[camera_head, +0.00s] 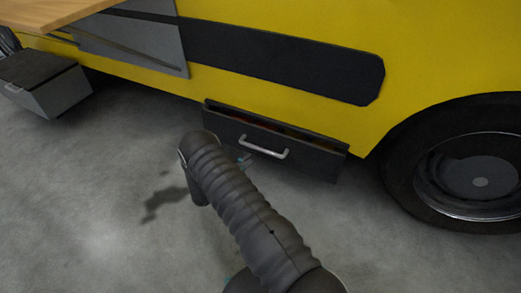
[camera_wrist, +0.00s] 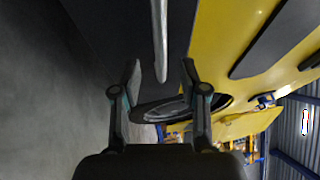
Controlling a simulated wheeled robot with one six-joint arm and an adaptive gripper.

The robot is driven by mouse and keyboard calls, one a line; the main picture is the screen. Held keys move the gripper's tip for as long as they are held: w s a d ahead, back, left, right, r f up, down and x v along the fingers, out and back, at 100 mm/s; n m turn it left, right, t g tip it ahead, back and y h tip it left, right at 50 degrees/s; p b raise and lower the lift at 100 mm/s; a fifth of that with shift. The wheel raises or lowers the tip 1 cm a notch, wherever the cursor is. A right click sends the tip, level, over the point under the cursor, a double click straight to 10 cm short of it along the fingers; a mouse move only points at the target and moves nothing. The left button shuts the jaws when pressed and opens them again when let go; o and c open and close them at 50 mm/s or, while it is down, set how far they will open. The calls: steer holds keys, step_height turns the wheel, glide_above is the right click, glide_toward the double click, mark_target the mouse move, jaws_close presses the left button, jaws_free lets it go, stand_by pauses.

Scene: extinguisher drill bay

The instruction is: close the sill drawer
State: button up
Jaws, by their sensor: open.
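The sill drawer (camera_head: 305,155) is a dark box low in the yellow vehicle's side, left of the wheel. It stands partly open, with a gap along its top showing some reddish contents. Its silver bar handle (camera_head: 264,148) is on the front face. In the wrist view the handle (camera_wrist: 160,40) appears between the two fingertips of my gripper (camera_wrist: 160,72), and the dark drawer front (camera_wrist: 100,35) fills the upper left. My gripper is open; I cannot tell whether it touches the handle. In the head view my arm hides most of the gripper.
A grey box drawer (camera_head: 50,95) with a handle sticks out at the far left. A wooden counter (camera_head: 50,12) juts out above it. The wheel (camera_head: 465,175) stands right of the sill drawer. The grey concrete floor (camera_head: 90,210) is clear in front.

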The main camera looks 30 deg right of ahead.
mark_target(261, 149)
steer(key=x, duration=0.8)
jaws_close()
